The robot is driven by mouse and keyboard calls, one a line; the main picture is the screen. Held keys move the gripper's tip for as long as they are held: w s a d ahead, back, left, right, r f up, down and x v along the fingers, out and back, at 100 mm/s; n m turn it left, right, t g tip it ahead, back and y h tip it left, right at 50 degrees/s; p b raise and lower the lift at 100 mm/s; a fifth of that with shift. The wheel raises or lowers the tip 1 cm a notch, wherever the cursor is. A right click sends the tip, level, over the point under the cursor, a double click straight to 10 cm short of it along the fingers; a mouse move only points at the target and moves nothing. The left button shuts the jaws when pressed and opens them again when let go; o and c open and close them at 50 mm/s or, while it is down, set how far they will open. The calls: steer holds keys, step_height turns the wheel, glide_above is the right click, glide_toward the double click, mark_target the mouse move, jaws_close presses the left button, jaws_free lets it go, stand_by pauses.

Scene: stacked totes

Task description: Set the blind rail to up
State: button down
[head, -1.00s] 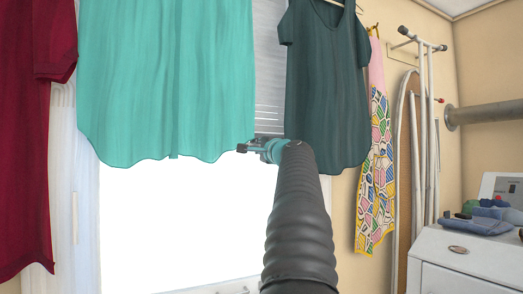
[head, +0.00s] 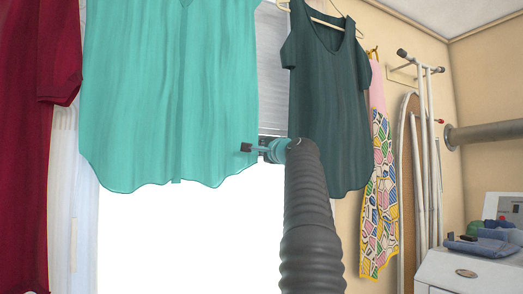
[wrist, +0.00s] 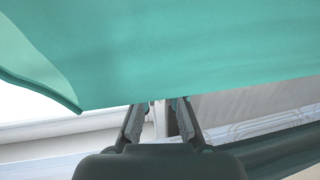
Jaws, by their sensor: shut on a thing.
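The grey slatted blind (head: 271,95) shows in the head view as a narrow strip between the teal top (head: 165,100) and the dark green top (head: 328,110). Bright window lies below it. Its bottom rail is mostly hidden behind the teal top and my gripper. My gripper (head: 252,148) is at the blind's lower edge, close to the hem of the teal top, shut on what appears to be the rail. In the wrist view my gripper's fingers (wrist: 160,112) close around a grey piece, partly covered by teal cloth, so the grip is not fully visible.
A dark red garment (head: 40,140) hangs at the left. A patterned apron (head: 380,200), an ironing board (head: 408,150) and a white rack (head: 430,150) are on the right. A white cabinet (head: 470,275) stands lower right. The hanging tops crowd my gripper.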

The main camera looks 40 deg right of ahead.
steer(key=c, duration=1.3)
jaws_free()
steer(key=shift+o, duration=0.2)
steer(key=shift+s, duration=0.1)
steer(key=v, duration=1.1)
steer(key=shift+s+a, duration=0.15)
steer(key=shift+s, duration=0.2)
steer(key=shift+f, duration=0.1)
